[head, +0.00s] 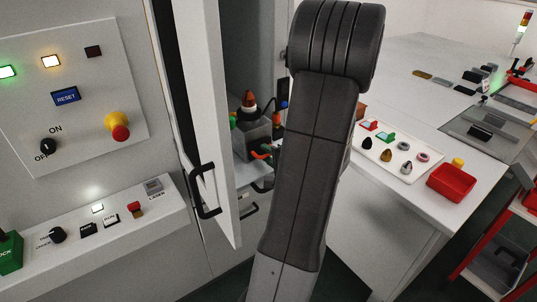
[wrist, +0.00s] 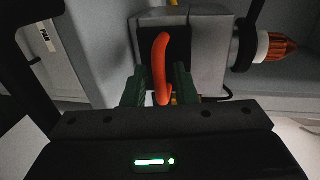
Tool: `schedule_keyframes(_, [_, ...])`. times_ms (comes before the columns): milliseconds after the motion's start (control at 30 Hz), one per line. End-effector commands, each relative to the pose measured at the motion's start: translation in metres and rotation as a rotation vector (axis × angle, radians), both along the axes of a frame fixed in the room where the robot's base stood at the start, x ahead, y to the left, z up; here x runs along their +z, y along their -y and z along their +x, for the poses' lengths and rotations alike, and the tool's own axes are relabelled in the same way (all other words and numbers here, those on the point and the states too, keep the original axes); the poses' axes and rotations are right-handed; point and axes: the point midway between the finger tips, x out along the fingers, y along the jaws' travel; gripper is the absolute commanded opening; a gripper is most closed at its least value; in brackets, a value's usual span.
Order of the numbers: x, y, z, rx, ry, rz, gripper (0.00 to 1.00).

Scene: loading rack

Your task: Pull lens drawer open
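Inside the open cabinet in the head view, a dark drawer handle (head: 249,210) shows low down on a pale front. I cannot read a label that marks it as the lens drawer. In the wrist view, my gripper (wrist: 160,78) has its two green fingers apart, one on each side of an orange curved lever (wrist: 160,60). A gap shows beside the lever, so it does not look gripped. The lever is in front of a grey block (wrist: 205,60) with an orange-tipped nozzle (wrist: 280,47). In the head view my arm hides most of the gripper.
The cabinet door (head: 212,110) stands open with a black handle (head: 206,192), left of my arm. A control panel (head: 75,90) is further left. A white table (head: 460,165) on the right holds a small-parts tray (head: 375,150) and a red bin (head: 452,183).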

Motion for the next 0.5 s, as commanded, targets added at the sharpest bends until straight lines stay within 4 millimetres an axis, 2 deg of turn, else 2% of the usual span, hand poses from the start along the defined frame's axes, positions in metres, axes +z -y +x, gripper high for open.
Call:
schedule_keyframes(33, [0.0,0.0001,0.0,0.0,0.0,0.0,0.26])
schedule_keyframes(167, [0.0,0.0001,-0.0002,0.0,0.0,0.0,0.0])
schedule_keyframes(500, [-0.0018,0.0063,-0.0067,-0.002,0.002,0.001,0.0])
